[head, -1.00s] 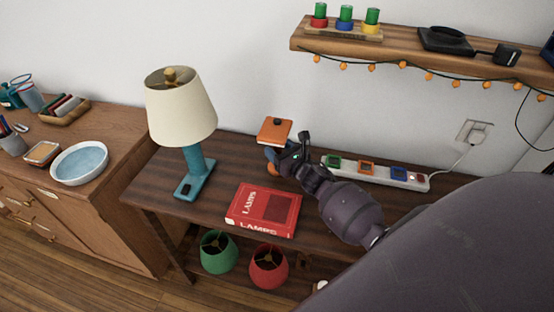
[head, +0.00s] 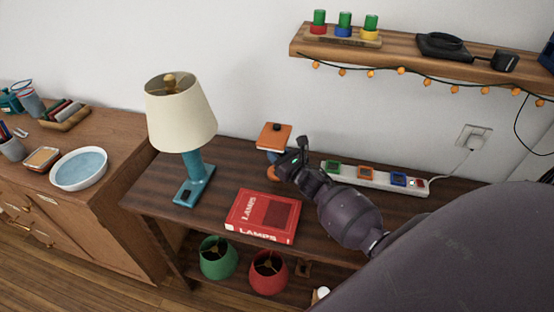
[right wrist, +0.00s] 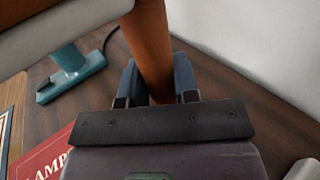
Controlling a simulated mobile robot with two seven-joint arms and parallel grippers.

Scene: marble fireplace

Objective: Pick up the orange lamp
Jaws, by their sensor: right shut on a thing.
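The orange lamp (head: 274,136) is near the wall on the dark wooden table in the head view. Its flat orange part with a small black knob shows above my right gripper (head: 272,164), and a bit of orange shows below. In the right wrist view its orange stem (right wrist: 150,45) stands between the two blue fingers of my right gripper (right wrist: 157,85), which is shut on it. My wrist hides part of the lamp in the head view, and I cannot tell whether it is clear of the table. My left gripper is not in view.
A teal lamp (head: 193,165) with a cream shade and a red book (head: 262,215) are on the table (head: 150,190). A power strip (head: 375,178) lies to the right. A wall shelf (head: 400,58) with hanging orange lights is above. Green and red shades sit below.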

